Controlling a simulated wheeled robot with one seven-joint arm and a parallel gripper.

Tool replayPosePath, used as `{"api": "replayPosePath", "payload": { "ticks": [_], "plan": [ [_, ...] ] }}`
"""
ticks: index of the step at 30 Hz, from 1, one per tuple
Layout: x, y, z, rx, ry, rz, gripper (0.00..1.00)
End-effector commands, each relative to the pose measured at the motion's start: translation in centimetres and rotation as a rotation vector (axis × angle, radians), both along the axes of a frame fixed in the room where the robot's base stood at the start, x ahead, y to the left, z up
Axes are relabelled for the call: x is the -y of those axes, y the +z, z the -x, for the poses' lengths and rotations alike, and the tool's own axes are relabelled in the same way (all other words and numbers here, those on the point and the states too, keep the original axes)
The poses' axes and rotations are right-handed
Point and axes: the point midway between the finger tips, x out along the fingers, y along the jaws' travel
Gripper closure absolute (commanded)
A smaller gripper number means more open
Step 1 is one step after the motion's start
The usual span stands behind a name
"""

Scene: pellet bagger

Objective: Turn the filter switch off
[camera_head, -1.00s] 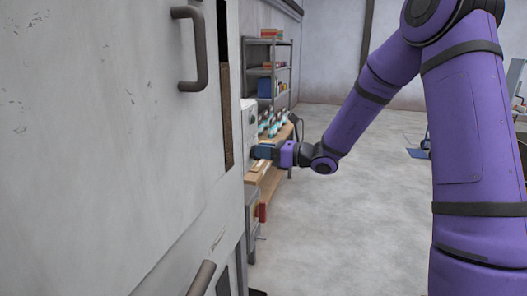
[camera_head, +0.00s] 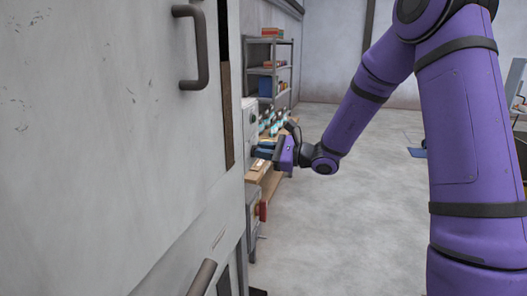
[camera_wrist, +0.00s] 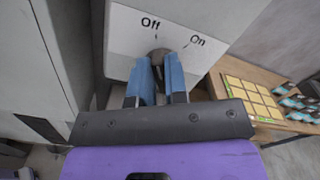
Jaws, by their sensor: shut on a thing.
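The filter switch shows in the wrist view as a dark round knob (camera_wrist: 160,56) on a white plate (camera_wrist: 135,42) marked "Off" and "On". In this view "Off" is above the knob and "On" is to its upper right. My gripper (camera_wrist: 159,68) has its blue fingers on either side of the knob and is shut on it. The fingers hide much of the knob, so I cannot tell which mark it points to. In the head view my gripper (camera_head: 262,151) reaches the light box (camera_head: 249,118) beside the large grey machine; the knob is hidden there.
The grey machine wall (camera_head: 110,150) with its dark handle (camera_head: 194,47) fills the left. A wooden table (camera_head: 268,186) with small items stands just beyond my gripper. A shelf rack (camera_head: 270,70) is at the back. The floor (camera_head: 340,225) between wall and arm is clear.

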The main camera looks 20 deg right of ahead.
Motion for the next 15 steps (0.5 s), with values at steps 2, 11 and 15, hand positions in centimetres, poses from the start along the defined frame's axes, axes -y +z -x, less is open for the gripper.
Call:
{"api": "replayPosePath", "payload": {
  "ticks": [2,11,15],
  "plan": [
    [0.05,-0.05,0.03,0.004,-0.001,0.004,1.0],
    [0.06,-0.07,0.04,0.006,-0.001,0.007,1.0],
    [0.05,-0.07,0.03,0.007,-0.001,0.006,0.68]
  ]
}}
